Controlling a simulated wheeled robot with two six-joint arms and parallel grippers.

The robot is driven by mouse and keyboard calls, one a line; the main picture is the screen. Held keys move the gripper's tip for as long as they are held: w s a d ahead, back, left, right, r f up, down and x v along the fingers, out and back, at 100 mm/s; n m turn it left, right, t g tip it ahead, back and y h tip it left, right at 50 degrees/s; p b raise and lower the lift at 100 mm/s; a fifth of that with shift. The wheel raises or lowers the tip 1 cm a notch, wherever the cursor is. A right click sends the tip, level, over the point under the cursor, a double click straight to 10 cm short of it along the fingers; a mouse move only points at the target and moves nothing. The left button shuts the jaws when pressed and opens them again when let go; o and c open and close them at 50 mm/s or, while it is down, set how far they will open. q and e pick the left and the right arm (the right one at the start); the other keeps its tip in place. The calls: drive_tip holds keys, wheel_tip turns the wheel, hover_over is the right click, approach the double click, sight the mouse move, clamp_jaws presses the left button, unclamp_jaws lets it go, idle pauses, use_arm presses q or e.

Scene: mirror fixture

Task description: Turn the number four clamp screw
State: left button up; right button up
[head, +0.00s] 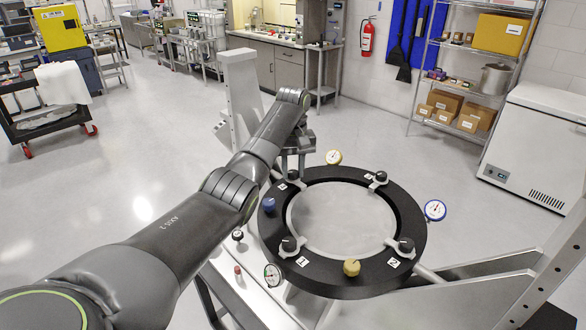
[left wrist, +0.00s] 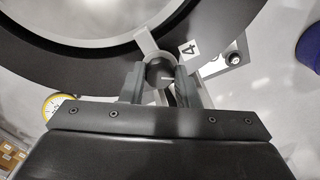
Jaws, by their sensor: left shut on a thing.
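The mirror fixture is a black ring (head: 338,284) around a round grey mirror (head: 342,215), with several black clamp screw knobs on its clamps. The number four clamp screw (left wrist: 160,74) is a dark round knob with a light line, beside the white label 4 (left wrist: 189,48) in the left wrist view. My left gripper (left wrist: 162,77) is shut on this knob, one finger on each side. My right gripper is out of both views.
Other clamp knobs (head: 405,244) stand around the ring, with a blue knob (head: 269,205) and a yellow knob (head: 351,267). A grey upright (head: 242,95) rises behind my left gripper.

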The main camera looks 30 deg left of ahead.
use_arm(q)
drive_tip(key=shift+w+a+r, duration=0.1)
drive_tip(key=shift+w+r, duration=0.05)
drive_tip(key=shift+r, duration=0.2)
drive_tip(key=o, duration=0.7)
drive_tip(key=shift+o, duration=1.3)
drive_tip(key=shift+f, duration=0.25)
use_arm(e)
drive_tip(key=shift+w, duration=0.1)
